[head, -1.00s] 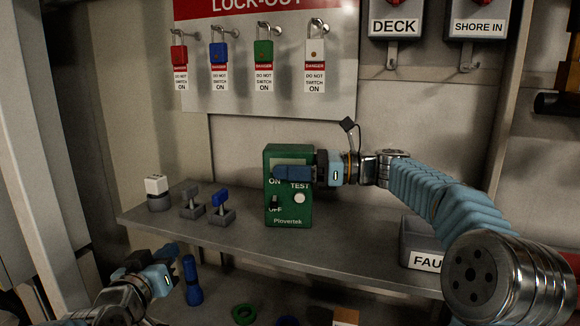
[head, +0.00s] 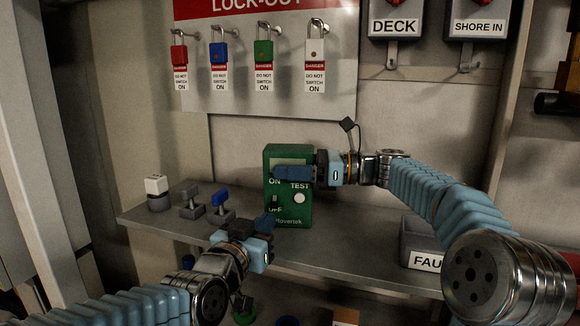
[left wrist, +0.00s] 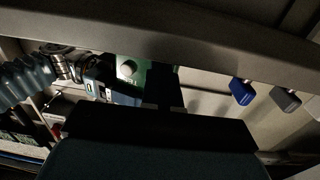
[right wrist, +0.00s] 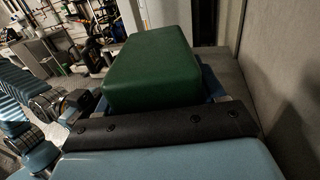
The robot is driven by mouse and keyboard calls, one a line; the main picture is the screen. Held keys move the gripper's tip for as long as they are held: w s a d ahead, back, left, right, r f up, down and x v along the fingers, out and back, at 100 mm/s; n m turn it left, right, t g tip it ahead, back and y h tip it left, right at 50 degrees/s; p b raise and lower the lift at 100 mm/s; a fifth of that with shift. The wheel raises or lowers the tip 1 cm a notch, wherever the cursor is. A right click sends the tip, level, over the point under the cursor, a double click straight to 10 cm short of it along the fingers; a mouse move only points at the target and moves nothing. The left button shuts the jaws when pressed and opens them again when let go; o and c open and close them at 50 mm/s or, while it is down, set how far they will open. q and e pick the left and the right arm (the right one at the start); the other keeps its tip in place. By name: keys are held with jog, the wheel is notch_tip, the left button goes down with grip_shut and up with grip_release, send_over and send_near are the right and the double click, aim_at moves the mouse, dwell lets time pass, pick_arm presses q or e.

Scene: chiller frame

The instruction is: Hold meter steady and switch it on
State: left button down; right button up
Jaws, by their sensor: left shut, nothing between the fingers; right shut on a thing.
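The green meter (head: 303,212) stands upright on the grey shelf, with a screen, a small dark ON/OFF switch (head: 275,199) at its left and a white TEST button (head: 299,198). My right gripper (head: 294,173) is shut on the meter across its upper part; the right wrist view shows the green body (right wrist: 150,65) between its fingers. My left gripper (head: 265,222) is shut and empty, just below and in front of the switch, its tip covering the meter's lower left corner. I cannot tell whether it touches. In the left wrist view the meter (left wrist: 133,72) is partly hidden behind that gripper.
The shelf (head: 330,250) also holds a blue-topped switch (head: 220,199), a grey one (head: 190,202) and a white-topped block (head: 156,190) on the left. A grey FAULT box (head: 420,240) stands right. Coloured padlocks with tags hang on the board behind.

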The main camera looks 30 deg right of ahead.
pick_arm(q)
jog(key=shift+x, duration=0.9)
jog(key=shift+r, duration=0.95)
jog(key=s+a, duration=0.1)
jog(key=s, duration=0.1)
jog(key=s+a, duration=0.2)
jog(key=shift+s+a+f, duration=0.2)
jog(key=shift+s+f, duration=0.05)
jog(key=shift+s, duration=0.15)
pick_arm(e)
jog(key=o, duration=1.4)
jog(key=shift+o, duration=0.2)
